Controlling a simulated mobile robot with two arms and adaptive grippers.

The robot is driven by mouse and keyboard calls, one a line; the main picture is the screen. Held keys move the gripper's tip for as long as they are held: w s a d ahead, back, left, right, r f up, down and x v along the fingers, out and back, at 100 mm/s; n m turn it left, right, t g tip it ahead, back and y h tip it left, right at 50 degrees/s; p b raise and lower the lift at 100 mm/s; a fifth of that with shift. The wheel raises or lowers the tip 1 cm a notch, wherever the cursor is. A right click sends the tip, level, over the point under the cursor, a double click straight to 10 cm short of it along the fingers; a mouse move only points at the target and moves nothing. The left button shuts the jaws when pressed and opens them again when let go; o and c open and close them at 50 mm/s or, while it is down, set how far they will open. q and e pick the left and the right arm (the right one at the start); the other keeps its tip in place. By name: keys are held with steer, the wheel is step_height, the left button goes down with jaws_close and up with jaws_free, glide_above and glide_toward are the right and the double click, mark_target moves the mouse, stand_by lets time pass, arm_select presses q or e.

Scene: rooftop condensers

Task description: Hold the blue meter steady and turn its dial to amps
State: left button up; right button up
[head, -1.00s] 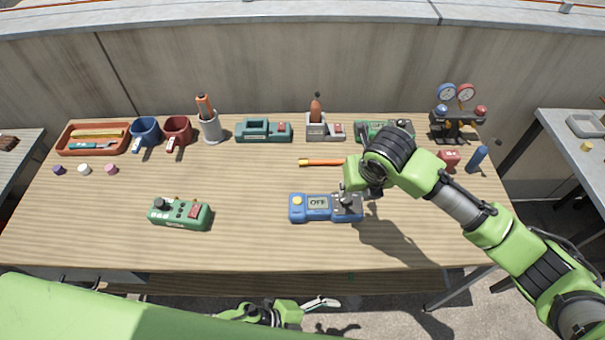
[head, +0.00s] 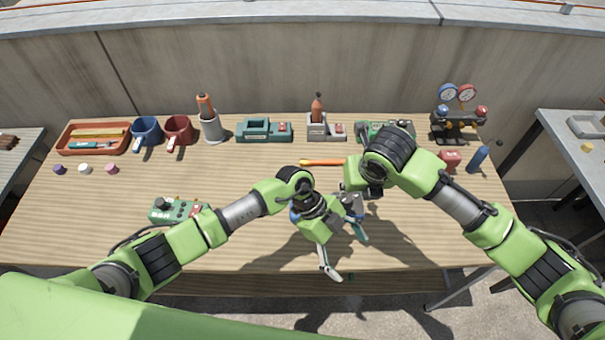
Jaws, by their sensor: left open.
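The blue meter (head: 294,215) lies on the wooden table near the middle. My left gripper and wrist now cover most of it, and only a bit of its blue left end shows. Its display and dial are hidden. My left gripper (head: 346,251) is open, its two fingers spread above the table on the near side of the meter. My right gripper (head: 357,197) points down at the meter's right end. Its fingertips are partly hidden, so I cannot tell whether they grip anything.
A green device (head: 174,208) sits left, partly behind my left arm. An orange stick (head: 322,162) lies beyond the meter. Mugs, a tray (head: 92,151), holders and a gauge stand (head: 455,125) line the back. The front left of the table is clear.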

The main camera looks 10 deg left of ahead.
arm_select(q)
steer(key=w+a+r+n+t+y, duration=0.3)
steer(key=w+a+r+n+y, duration=0.45)
steer(key=w+a+r, duration=0.5)
steer(key=shift+h, duration=0.35)
steer(key=f, duration=0.9)
steer(key=w+f, duration=0.1)
steer(key=f, duration=0.4)
steer(key=shift+a, duration=0.35)
